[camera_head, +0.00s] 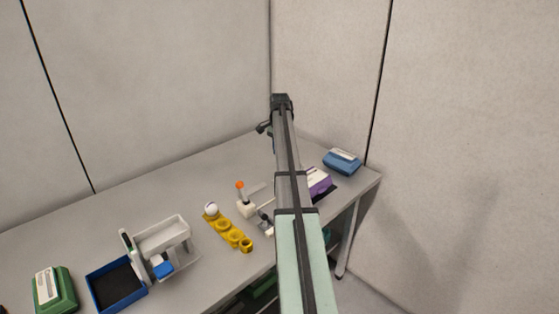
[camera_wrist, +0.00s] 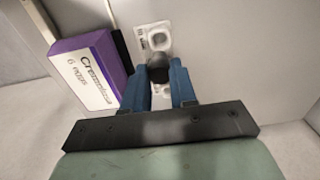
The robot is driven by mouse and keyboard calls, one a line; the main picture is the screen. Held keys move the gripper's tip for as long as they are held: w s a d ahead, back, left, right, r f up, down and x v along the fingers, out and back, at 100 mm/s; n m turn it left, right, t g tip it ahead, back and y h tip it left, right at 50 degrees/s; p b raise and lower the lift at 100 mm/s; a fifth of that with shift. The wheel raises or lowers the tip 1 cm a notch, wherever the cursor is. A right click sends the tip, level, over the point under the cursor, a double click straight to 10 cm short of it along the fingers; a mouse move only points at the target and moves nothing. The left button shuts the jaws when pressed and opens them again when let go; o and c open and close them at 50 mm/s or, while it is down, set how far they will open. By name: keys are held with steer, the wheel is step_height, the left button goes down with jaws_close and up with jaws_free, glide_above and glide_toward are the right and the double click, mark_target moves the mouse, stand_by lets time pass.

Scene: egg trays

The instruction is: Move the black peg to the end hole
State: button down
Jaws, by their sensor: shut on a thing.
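The black peg (camera_wrist: 158,69) shows in the wrist view as a dark round top between the two blue fingers of my gripper (camera_wrist: 159,76), which is shut on it. A white board (camera_wrist: 151,28) with round openings lies beyond and below the peg. Whether the peg's lower end is in a hole or above the board is hidden. In the head view, the white board (camera_head: 246,209) stands on the table, with an orange-topped peg (camera_head: 240,188) upright at its left part. My arm covers much of the area to its right, and my gripper is hard to make out there.
A purple egg box (camera_wrist: 92,70) lies close to my gripper; it also shows in the head view (camera_head: 321,184). A yellow egg holder (camera_head: 234,237) with a white ball (camera_head: 211,208) is left of the board. A blue box (camera_head: 342,160) stands at the back right. The table's back left is clear.

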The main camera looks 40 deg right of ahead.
steer(key=shift+d+r, duration=0.15)
steer(key=shift+r, duration=0.3)
steer(key=shift+d+r, duration=0.1)
steer(key=shift+d, duration=0.2)
steer(key=shift+d+f, duration=1.4)
steer(key=shift+d, duration=0.45)
steer(key=shift+d+f, duration=1.4)
steer(key=shift+d, duration=0.45)
steer(key=shift+d+f, duration=1.4)
steer(key=shift+d, duration=0.45)
steer(key=shift+f, duration=0.6)
steer(key=c, duration=0.8)
jaws_free()
steer(key=shift+r, duration=0.1)
